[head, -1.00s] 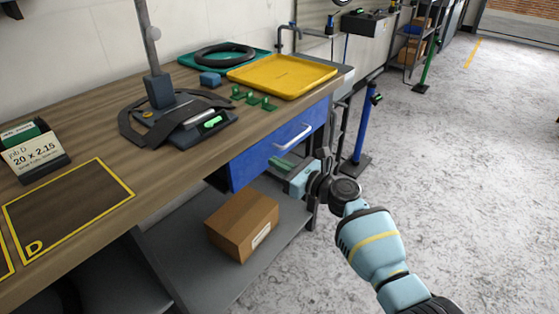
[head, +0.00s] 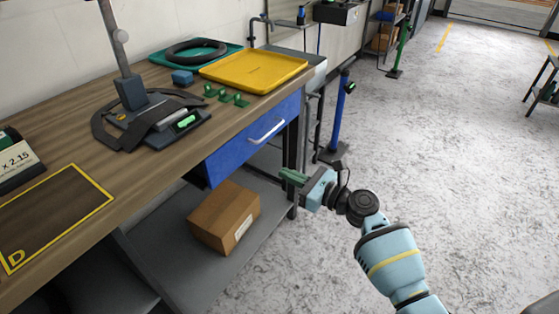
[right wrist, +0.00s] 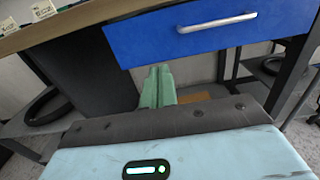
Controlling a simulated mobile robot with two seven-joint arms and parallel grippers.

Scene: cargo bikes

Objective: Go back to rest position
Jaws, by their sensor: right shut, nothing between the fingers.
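My right gripper (head: 292,177) shows in the head view beside the workbench, below and to the right of the blue drawer (head: 252,138). Its green fingers are together and hold nothing. In the right wrist view the shut fingers (right wrist: 158,88) point toward the space under the blue drawer (right wrist: 200,35). The gripper is apart from the drawer and its handle (head: 267,131). The drawer's front looks flush under the bench top. My left gripper is not in view.
The workbench (head: 50,118) carries a yellow tray (head: 255,70), a teal tray with a black tire (head: 197,50), and a clamp stand (head: 130,93). A cardboard box (head: 223,217) sits on the lower shelf. A blue stand (head: 338,115) stands behind my gripper. Floor at right (head: 450,170) is clear.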

